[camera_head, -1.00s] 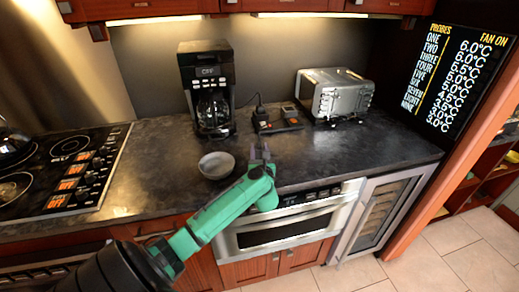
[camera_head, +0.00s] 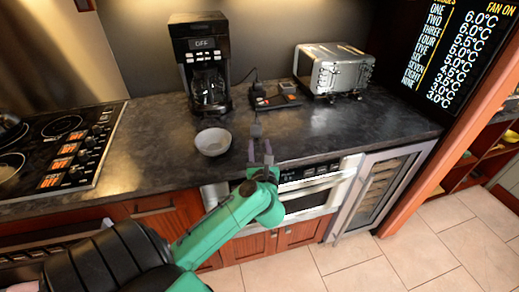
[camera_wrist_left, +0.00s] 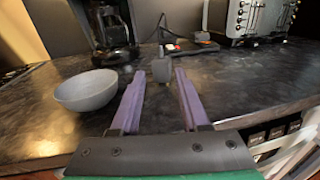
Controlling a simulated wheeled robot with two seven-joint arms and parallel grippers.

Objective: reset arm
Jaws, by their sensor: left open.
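My left gripper (camera_head: 260,152) is open and empty above the front edge of the dark counter (camera_head: 150,130), its purple-grey fingers pointing toward the back. In the left wrist view its two fingers (camera_wrist_left: 158,90) are spread apart. A small grey object (camera_head: 256,131) shows just beyond the fingertips; in the left wrist view it appears between them (camera_wrist_left: 161,70), and I cannot tell whether they touch. The silver microwave drawer (camera_head: 310,198) under the counter looks shut, partly hidden by my green left arm. My right gripper is out of view.
A grey bowl (camera_head: 213,142) sits left of the gripper. A coffee maker (camera_head: 203,65), a small dark device with red parts (camera_head: 275,97) and a silver toaster (camera_head: 335,70) stand behind. A stove (camera_head: 55,150) is at the left. The counter's right part is clear.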

